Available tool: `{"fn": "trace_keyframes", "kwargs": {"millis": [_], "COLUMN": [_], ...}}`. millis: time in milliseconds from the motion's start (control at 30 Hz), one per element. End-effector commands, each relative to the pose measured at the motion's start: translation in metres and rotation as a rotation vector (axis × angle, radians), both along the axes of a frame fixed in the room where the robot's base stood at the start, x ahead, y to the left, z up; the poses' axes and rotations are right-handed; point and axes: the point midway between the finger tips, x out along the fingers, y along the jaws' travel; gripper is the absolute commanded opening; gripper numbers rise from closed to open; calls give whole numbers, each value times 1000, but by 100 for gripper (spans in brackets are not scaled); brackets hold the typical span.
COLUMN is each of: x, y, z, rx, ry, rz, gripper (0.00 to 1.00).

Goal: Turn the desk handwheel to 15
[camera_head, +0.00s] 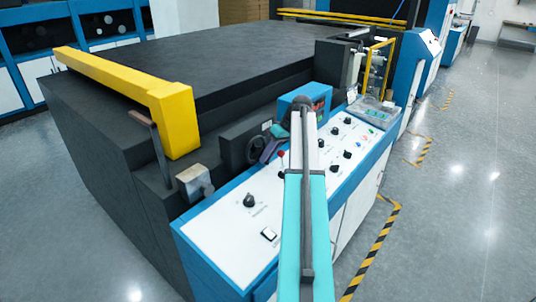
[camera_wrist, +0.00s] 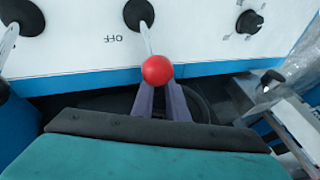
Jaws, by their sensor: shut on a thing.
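The desk handwheel (camera_head: 253,151) is a dark wheel on the upright face behind the sloping white control panel. In the wrist view, part of its dark rim (camera_wrist: 203,108) shows beside my purple fingers. My gripper (camera_head: 268,151) is at the wheel's right side, shut on its rim. It also shows in the wrist view (camera_wrist: 161,98), where a red ball knob covers part of the fingertips and hides the exact contact. No scale or number for the wheel is readable.
A lever with a red ball knob (camera_wrist: 157,69) stands very close to my fingers. The white control panel (camera_head: 225,235) carries several black knobs and switches. A blue box (camera_head: 305,101) stands just behind my arm. A yellow bar (camera_head: 130,85) spans the left side of the dark machine.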

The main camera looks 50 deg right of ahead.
Motion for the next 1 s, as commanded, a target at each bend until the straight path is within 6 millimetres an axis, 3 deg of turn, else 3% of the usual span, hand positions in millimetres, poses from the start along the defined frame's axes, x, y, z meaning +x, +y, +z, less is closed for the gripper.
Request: {"fn": "trace_keyframes", "kwargs": {"millis": [400, 867, 900, 1000], "x": [0, -1, -1, -1], "y": [4, 6, 6, 6], "z": [-5, -5, -5, -5], "rx": [218, 241, 241, 241], "ry": [19, 20, 20, 20], "rz": [-1, -2, -2, -1], "gripper": [0, 0, 15, 32]}}
